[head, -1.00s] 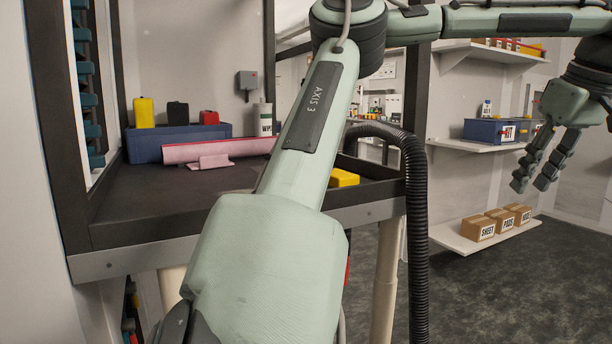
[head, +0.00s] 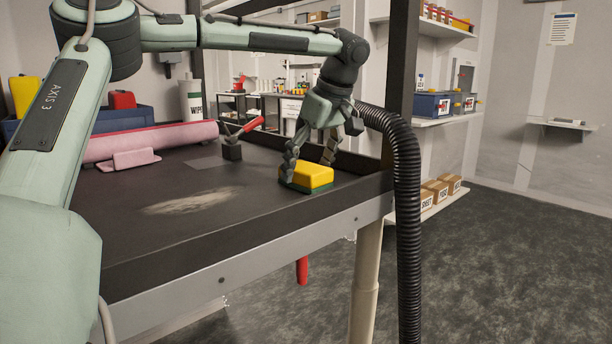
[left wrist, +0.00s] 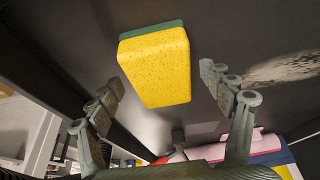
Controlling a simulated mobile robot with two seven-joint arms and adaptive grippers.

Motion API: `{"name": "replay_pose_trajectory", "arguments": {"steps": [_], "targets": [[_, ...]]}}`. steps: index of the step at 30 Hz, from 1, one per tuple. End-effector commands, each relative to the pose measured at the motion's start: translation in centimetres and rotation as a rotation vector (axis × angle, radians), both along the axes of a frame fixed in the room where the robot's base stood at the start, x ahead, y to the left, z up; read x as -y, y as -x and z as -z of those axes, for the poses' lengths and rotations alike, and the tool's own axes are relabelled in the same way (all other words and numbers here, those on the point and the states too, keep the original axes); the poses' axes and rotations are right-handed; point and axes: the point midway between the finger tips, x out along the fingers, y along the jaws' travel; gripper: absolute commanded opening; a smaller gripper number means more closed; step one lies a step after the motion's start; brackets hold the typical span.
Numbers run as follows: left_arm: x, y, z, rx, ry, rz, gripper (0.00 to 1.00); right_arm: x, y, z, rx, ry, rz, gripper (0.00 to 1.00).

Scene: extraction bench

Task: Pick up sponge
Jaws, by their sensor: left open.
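The sponge (head: 306,176), yellow with a green layer underneath, lies on the dark bench top (head: 240,232) near its right front corner. It also shows in the left wrist view (left wrist: 156,68), ahead of and between the fingers. My left gripper (head: 310,166) reaches down from above with its fingers spread about the sponge. In the left wrist view the left gripper (left wrist: 162,92) is open and holds nothing; a gap shows on both sides of the sponge. Whether a fingertip touches it I cannot tell. My right gripper does not show.
A pale dusty patch (head: 190,201) lies left of the sponge. A pink roll (head: 150,141), a small black stand with a red handle (head: 232,150) and a white bottle (head: 192,100) are farther back. A black corrugated hose (head: 407,220) hangs at the bench's right corner.

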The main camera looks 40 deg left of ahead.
Motion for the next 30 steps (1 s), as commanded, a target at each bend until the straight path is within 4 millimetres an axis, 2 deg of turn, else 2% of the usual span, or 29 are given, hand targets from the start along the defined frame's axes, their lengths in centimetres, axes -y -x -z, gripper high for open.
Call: {"name": "replay_pose_trajectory", "arguments": {"steps": [3, 15, 30], "targets": [[-0.32, -0.01, 0.81, 0.000, -0.001, 0.001, 0.80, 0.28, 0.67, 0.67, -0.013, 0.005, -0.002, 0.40], [-0.34, -0.01, 0.83, 0.000, -0.001, 0.000, 0.80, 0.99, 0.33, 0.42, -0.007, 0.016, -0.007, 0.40], [-0.33, -0.01, 1.29, 0.001, -0.001, 0.000, 0.80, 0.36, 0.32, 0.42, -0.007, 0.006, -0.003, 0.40]]}}
